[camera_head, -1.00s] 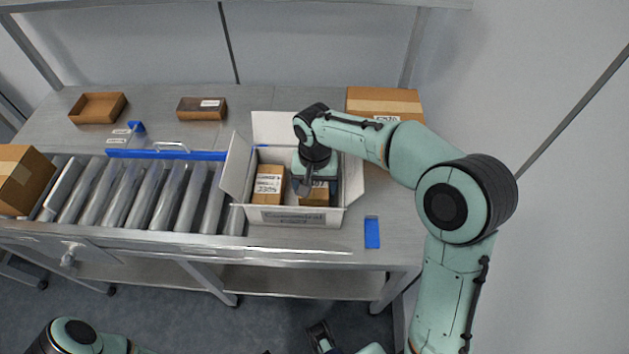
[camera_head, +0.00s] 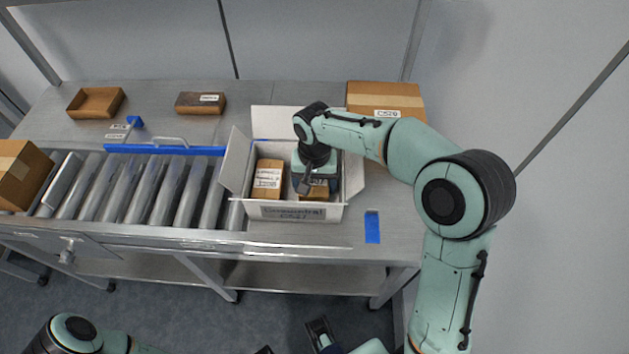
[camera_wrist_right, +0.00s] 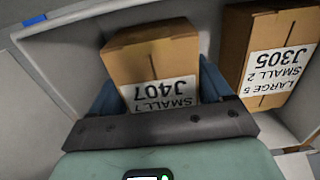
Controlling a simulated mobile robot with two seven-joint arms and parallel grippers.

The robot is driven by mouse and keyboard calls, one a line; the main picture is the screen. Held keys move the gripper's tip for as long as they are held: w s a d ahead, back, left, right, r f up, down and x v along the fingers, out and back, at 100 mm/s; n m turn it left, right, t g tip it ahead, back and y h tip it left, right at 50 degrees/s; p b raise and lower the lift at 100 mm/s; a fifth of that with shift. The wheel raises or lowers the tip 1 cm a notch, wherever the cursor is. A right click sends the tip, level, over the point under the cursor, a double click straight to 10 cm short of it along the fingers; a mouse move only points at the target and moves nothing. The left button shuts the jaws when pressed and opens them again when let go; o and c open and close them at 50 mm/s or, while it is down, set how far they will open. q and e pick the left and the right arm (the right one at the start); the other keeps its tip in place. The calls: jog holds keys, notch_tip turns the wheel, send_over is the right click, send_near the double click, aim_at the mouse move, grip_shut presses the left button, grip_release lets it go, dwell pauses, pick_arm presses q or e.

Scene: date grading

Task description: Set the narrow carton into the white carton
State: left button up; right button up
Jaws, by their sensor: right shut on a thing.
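The white carton (camera_head: 292,212) stands open on the bench at the end of the rollers, its flaps spread outward. My right gripper (camera_head: 314,187) reaches down into its right half. It is shut on the narrow brown carton (camera_head: 313,196), which also shows in the right wrist view (camera_wrist_right: 150,62) with a label reading J407. The narrow carton is inside the white carton's walls; whether its base touches the floor is hidden. Another brown carton (camera_head: 268,178), labelled J305 in the right wrist view (camera_wrist_right: 262,50), stands to its left in the head view, with a gap between.
A closed brown box (camera_head: 385,97) stands behind on the right. An open brown tray (camera_head: 96,103) and a small dark-topped box (camera_head: 201,103) lie at the back left. A large brown box (camera_head: 20,175) sits at the rollers' left end. A blue patch (camera_head: 372,227) marks the bench at right.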

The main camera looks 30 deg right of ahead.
jog(key=shift+f+b, duration=0.6)
jog(key=shift+f, duration=0.35)
dwell(0.7)
jog(key=o, duration=1.1)
